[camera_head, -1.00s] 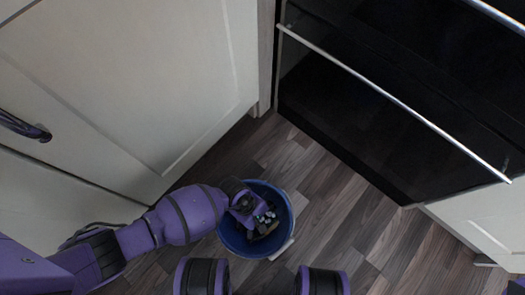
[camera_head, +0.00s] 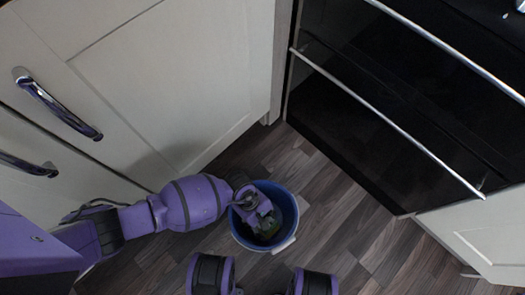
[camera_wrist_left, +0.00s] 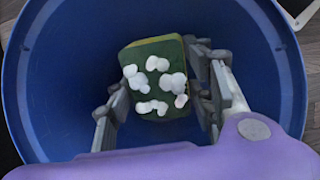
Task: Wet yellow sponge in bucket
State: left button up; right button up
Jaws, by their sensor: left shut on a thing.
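A blue bucket (camera_head: 292,212) stands on the floor near the cabinet corner. It fills the left wrist view (camera_wrist_left: 45,85), where its inside is dark blue. My left gripper (camera_head: 262,224) reaches down into it from the left. In the left wrist view my left gripper (camera_wrist_left: 160,88) has a finger on each side of the sponge (camera_wrist_left: 148,50) and is shut on it. The sponge shows a green face, a thin yellowish edge and several white foam-like blobs. It is inside the bucket's opening; how deep, and whether water is there, I cannot tell. My right gripper is out of view.
White cabinet doors (camera_head: 170,85) with metal handles (camera_head: 58,103) stand close on the left. A black oven front (camera_head: 370,130) with long metal bars is at the upper right, beside another white cabinet (camera_head: 485,235). The wooden floor (camera_head: 345,225) right of the bucket is clear.

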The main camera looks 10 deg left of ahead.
pick_arm(q)
jog(key=r+p, duration=0.1)
jog(key=r, duration=0.1)
jog(key=r+p, duration=0.2)
jog(key=r, duration=0.1)
jog(key=r+p, duration=0.1)
jog(key=r, duration=0.1)
jog(key=shift+w+d+r+p, duration=0.1)
jog(key=shift+w+r+p, duration=0.15)
jog(key=shift+w+p, duration=0.1)
jog(key=shift+r, duration=0.15)
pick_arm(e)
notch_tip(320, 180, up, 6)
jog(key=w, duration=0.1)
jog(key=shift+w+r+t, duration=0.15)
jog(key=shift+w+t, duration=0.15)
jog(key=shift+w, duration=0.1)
pick_arm(q)
jog(key=shift+s, duration=0.15)
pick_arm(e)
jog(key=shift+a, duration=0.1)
